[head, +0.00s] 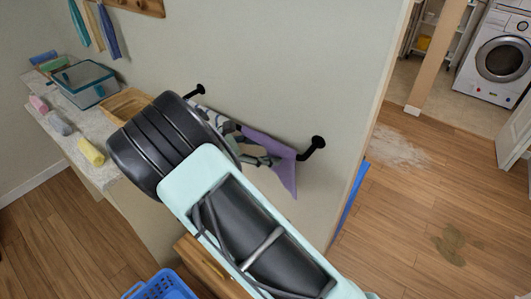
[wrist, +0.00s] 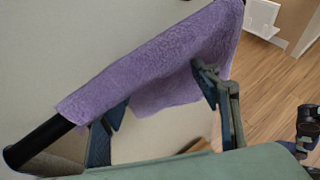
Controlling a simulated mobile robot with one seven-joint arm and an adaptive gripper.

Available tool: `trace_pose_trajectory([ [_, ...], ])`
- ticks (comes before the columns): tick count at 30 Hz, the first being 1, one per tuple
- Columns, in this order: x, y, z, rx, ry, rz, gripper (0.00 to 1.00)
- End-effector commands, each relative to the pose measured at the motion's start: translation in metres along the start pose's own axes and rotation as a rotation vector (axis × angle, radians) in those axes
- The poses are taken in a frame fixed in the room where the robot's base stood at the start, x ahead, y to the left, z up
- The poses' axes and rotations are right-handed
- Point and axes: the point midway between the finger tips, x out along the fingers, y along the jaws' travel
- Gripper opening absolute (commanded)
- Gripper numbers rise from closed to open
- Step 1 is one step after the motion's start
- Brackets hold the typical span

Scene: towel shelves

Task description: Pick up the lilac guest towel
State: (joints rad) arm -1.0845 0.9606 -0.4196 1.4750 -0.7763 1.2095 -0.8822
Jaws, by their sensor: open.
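The lilac guest towel (head: 283,165) hangs draped over a dark wall rail, part of it hidden behind my arm in the head view. In the wrist view the towel (wrist: 165,65) slants across the upper middle, with its lower edge hanging free. My gripper (wrist: 160,92) is open, with one finger at the towel's lower left and the other overlapping its right part. In the head view my gripper (head: 258,148) is close to the towel, partly hidden by my wrist. I cannot tell whether the fingers touch the cloth.
The rail's black end mount (head: 317,143) sticks out right of the towel. At left, a counter (head: 75,145) holds a glass-sided box (head: 84,84), a wooden tray (head: 124,104) and several rolled cloths. A blue basket (head: 165,287) stands below. Open floor lies right of the wall's edge.

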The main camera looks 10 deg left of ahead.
Motion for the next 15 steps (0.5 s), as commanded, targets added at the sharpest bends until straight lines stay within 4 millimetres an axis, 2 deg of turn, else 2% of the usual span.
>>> trace_pose_trajectory([
  [15,0.0002,0.0004,0.0022,0.003,-0.003,0.000,0.32],
])
